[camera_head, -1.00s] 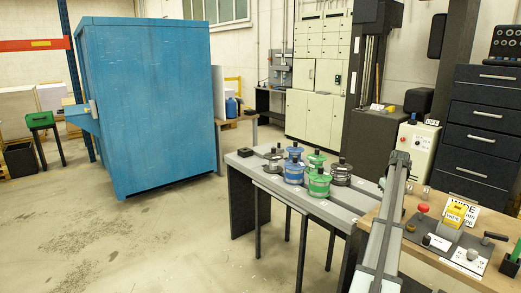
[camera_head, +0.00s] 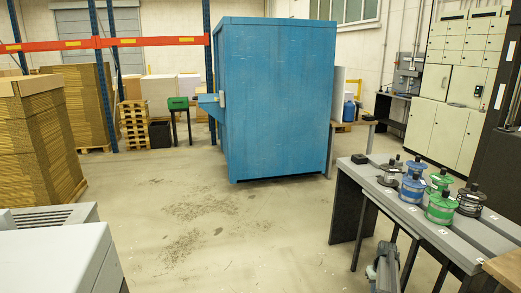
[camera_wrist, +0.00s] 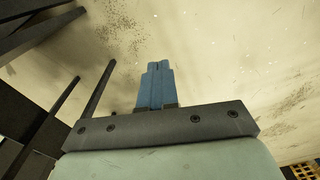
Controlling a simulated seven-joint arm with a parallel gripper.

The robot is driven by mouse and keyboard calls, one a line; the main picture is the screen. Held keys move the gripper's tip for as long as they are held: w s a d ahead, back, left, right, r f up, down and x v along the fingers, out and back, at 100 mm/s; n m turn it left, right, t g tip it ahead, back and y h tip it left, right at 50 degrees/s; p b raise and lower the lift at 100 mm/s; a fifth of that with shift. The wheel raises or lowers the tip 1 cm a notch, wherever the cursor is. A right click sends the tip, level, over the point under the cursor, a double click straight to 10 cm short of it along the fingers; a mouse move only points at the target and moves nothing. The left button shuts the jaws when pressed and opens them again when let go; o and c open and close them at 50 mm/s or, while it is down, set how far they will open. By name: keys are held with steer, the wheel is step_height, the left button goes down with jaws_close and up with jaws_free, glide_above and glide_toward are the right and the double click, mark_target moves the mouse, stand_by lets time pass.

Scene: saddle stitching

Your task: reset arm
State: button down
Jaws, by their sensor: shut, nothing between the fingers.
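My gripper (camera_wrist: 158,68) shows in the wrist view with its two blue fingers together and nothing between them. Bare, stained concrete floor lies beyond the fingertips, and dark legs stand to their left. In the head view, part of my grey arm (camera_head: 384,268) shows at the bottom edge, in front of the spool table (camera_head: 345,178). The gripper itself cannot be made out there.
Blue and green spools, including a blue one (camera_head: 412,188) and a green one (camera_head: 441,208), stand on the table at right with dark ones. A large blue cabinet (camera_head: 275,100) stands behind. Cardboard stacks (camera_head: 35,140) are at left. The middle floor is clear.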

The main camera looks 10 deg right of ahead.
steer(key=s+a+f+g, duration=0.1)
steer(key=s+a+f, duration=0.45)
steer(key=a, duration=0.45)
steer(key=s+a+f+n+g+y, duration=0.1)
steer(key=s+a+f, duration=0.4)
steer(key=a, duration=0.6)
steer(key=s+a+f+g, duration=0.1)
steer(key=s+a+f, duration=0.2)
steer(key=a+f, duration=0.55)
steer(key=s+a+f+g, duration=0.1)
steer(key=s+a+g, duration=0.1)
steer(key=s+a, duration=0.6)
steer(key=s+a+f+n+g+h, duration=0.1)
steer(key=s+a+g, duration=0.1)
steer(key=s+a, duration=0.7)
steer(key=s, duration=0.8)
steer(key=shift+s+a+f+n, duration=0.25)
steer(key=shift+s+a+n, duration=0.05)
